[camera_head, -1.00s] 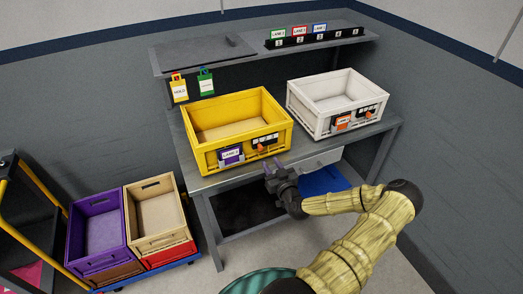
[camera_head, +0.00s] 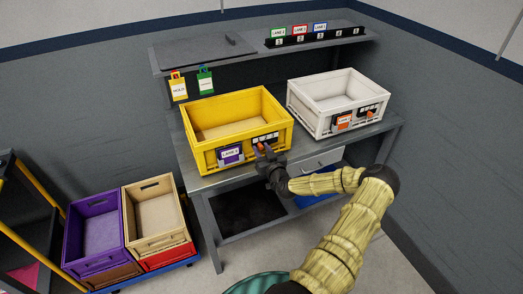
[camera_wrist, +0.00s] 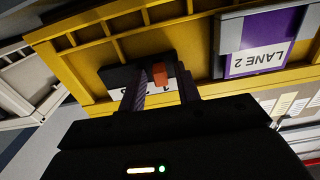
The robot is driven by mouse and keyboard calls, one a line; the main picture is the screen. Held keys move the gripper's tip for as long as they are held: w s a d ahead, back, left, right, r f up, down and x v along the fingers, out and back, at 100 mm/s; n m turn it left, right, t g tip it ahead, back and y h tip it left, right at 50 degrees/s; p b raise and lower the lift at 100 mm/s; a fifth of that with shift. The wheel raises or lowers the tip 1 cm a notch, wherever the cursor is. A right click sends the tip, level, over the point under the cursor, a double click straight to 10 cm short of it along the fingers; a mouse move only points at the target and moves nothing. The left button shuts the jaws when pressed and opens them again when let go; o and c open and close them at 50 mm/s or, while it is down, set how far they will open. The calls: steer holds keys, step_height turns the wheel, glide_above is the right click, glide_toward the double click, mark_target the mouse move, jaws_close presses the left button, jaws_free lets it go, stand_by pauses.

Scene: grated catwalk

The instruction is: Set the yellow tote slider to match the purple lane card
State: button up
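The yellow tote (camera_head: 211,152) stands on the workbench. On its front are a purple lane card (camera_head: 231,153) and a black slider plate (camera_head: 265,138) with an orange knob. In the wrist view the purple card (camera_wrist: 264,47) reads "LANE 2", upside down, and the orange slider knob (camera_wrist: 159,74) shows against the plate. My gripper (camera_head: 264,157) is at the slider, right of the card in the head view. In the wrist view my gripper (camera_wrist: 163,88) is open, with its fingers on either side of the knob. Contact cannot be told. The slider's numbers are mostly hidden.
A white tote (camera_head: 321,123) with an orange card stands to the right on the workbench (camera_head: 213,183). The shelf above holds a rack of lane cards (camera_head: 318,36). Purple (camera_head: 85,210) and tan (camera_head: 150,243) crates stand lower left.

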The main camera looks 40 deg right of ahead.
steer(key=c, duration=0.6)
steer(key=shift+o, duration=0.2)
steer(key=shift+s+d+b, duration=0.2)
steer(key=shift+d+b, duration=0.25)
steer(key=shift+d, duration=0.25)
steer(key=shift+s+d+b, duration=0.2)
steer(key=shift+d+b, duration=0.25)
steer(key=shift+d, duration=0.25)
stand_by(0.5)
steer(key=o, duration=0.6)
steer(key=shift+c, duration=0.2)
steer(key=shift+s, duration=0.1)
steer(key=v, duration=0.6)
steer(key=shift+s+p, duration=0.3)
steer(key=shift+s, duration=0.1)
steer(key=shift+w+a, duration=0.1)
steer(key=shift+a, duration=0.05)
